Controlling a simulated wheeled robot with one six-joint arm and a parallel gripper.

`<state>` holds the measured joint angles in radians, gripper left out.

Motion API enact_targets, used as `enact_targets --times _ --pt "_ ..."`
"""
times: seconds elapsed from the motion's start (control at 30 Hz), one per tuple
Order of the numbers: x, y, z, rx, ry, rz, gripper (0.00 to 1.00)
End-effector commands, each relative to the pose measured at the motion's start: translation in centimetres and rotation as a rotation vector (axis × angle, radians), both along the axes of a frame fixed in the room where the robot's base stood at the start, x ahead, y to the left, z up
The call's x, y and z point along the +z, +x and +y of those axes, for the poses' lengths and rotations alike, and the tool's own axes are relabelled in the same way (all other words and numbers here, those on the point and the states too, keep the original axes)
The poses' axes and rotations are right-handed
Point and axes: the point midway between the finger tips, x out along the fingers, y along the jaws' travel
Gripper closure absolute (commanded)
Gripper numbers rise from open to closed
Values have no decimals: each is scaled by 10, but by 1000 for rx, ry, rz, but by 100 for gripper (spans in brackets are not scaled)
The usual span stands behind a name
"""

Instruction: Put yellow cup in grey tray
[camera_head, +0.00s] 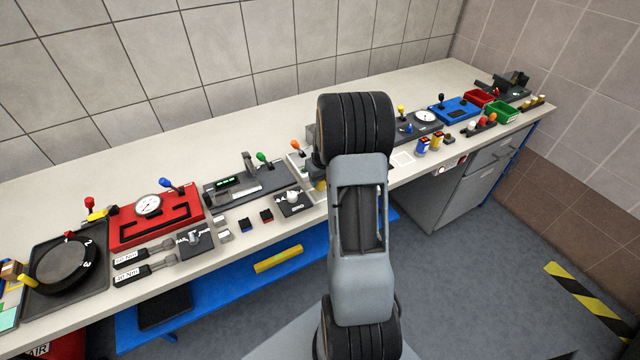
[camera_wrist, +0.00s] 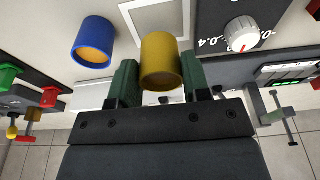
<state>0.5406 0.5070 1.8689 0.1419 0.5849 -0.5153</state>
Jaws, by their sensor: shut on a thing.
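The yellow cup (camera_wrist: 160,60) is between the green fingers of my gripper (camera_wrist: 160,85) in the wrist view. The fingers are shut on its sides. A light grey square with a white border (camera_wrist: 186,18) lies behind the cup, partly hidden by it; I cannot tell if it is the grey tray. A blue cup (camera_wrist: 93,42) with an orange inside stands to the left of the held cup, apart from it.
The long bench (camera_head: 250,110) carries a red gauge panel (camera_head: 150,215), a dark panel with a green-lit display (camera_head: 228,182) and a white-knob box (camera_head: 292,200). A tiled wall (camera_head: 230,50) rises behind.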

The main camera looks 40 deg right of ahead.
Motion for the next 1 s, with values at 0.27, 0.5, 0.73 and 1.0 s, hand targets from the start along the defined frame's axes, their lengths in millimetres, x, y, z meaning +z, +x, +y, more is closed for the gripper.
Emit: enact_targets --times 0.27,0.5,0.73,1.0 --pt "-29 2 0 1 1 2 85" --pt "-32 2 0 1 0 0 85" --pt "-37 2 0 1 0 1 85" --pt "-35 2 0 1 1 1 32"
